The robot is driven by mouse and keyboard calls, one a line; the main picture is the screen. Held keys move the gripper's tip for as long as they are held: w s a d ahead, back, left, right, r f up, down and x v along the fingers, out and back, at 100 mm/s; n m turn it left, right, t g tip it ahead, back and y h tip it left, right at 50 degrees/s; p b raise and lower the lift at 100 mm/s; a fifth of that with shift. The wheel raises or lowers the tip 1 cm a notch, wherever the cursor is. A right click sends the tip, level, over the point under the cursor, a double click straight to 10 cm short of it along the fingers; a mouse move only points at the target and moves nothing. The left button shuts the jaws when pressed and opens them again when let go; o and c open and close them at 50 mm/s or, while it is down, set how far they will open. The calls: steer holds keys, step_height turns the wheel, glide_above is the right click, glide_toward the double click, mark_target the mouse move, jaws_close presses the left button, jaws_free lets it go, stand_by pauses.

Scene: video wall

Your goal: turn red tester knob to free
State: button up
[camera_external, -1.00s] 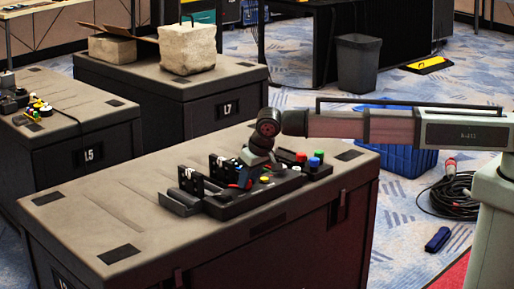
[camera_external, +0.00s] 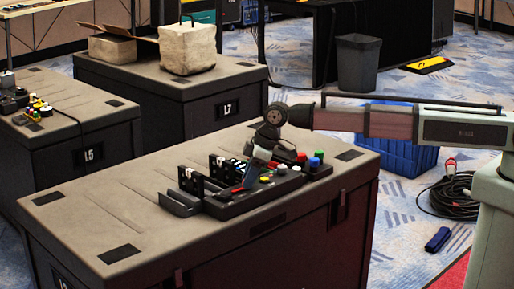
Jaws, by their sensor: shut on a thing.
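The black tester panel (camera_external: 232,209) lies on the near case top, with small knobs and buttons along it. My gripper (camera_external: 244,184) is low over the panel's middle, tilted, with its fingers down among the controls. It is shut on a small red part (camera_external: 241,187), which looks like the red knob. The fingers hide most of that part, so its pointer and the free marking cannot be read.
A red cap (camera_external: 300,157), a green cap (camera_external: 320,154) and a blue cap (camera_external: 314,162) stand at the panel's right end. Black upright holders (camera_external: 190,181) and an open black tray (camera_external: 179,204) are at the left. The case top (camera_external: 110,215) is clear further left.

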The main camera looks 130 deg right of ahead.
steer(key=shift+n+y, duration=0.3)
steer(key=shift+n, duration=0.3)
steer(key=o, duration=1.1)
steer(key=shift+c, duration=0.2)
steer(key=v, duration=1.4)
steer(key=shift+s+f, duration=0.1)
